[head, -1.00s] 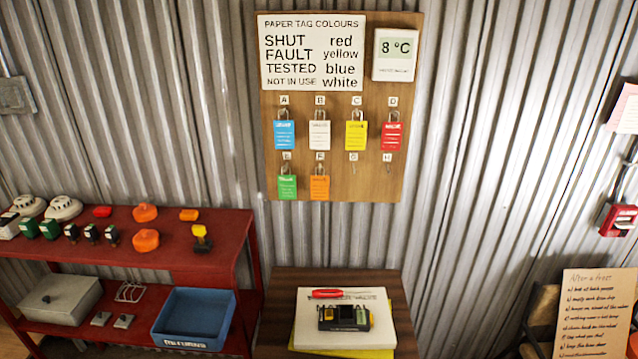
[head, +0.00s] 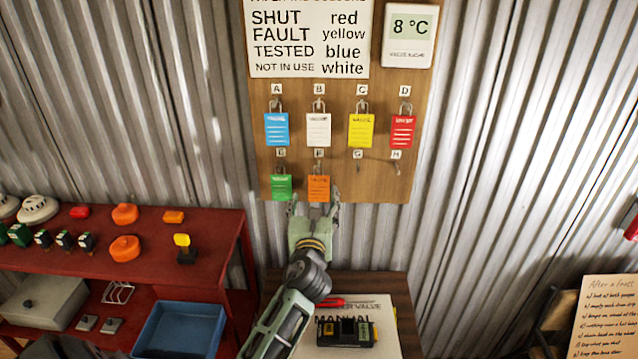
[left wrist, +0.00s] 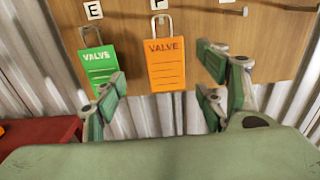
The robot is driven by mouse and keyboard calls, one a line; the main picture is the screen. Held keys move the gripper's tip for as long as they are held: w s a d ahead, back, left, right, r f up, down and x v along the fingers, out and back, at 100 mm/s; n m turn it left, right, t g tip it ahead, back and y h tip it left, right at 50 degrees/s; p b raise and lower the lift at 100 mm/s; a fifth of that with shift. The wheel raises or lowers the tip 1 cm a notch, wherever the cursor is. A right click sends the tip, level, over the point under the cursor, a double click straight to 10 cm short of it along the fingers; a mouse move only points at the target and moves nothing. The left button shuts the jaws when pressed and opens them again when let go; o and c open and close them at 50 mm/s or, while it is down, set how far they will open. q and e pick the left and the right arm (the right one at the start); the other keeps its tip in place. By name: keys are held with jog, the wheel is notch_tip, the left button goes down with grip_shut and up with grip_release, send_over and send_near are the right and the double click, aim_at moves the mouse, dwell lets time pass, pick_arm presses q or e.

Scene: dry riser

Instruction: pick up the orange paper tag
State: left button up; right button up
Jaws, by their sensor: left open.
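The orange paper tag (head: 318,188) hangs from a hook under the label F, in the lower row of the wooden board. In the left wrist view the orange tag (left wrist: 165,64) reads "VALVE" and hangs from a metal loop. My left gripper (head: 314,202) is open just below the tag's lower edge. In the left wrist view its fingers (left wrist: 163,98) stand apart on either side of the tag, the left ones overlapping the green tag's lower right corner. No contact with the orange tag shows. My right gripper is not in view.
A green tag (head: 281,187) hangs close to the left. Blue, white, yellow and red tags hang in the row above. Hooks G and H are bare. A dark table (head: 385,283) with a box stands below; a red shelf (head: 215,230) stands left.

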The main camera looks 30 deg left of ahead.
aim_at(319, 186)
pick_arm(q)
jog(key=shift+x, duration=0.75)
jog(key=shift+d+p+x, duration=0.15)
jog(key=shift+p+x, duration=0.05)
jog(key=shift+x, duration=1.25)
jog(key=shift+d+p+x, duration=0.2)
jog(key=shift+x, duration=1.25)
jog(key=shift+w+a, duration=0.1)
jog(key=shift+w, duration=0.1)
jog(key=shift+c, duration=0.2)
jog(key=c, duration=0.8)
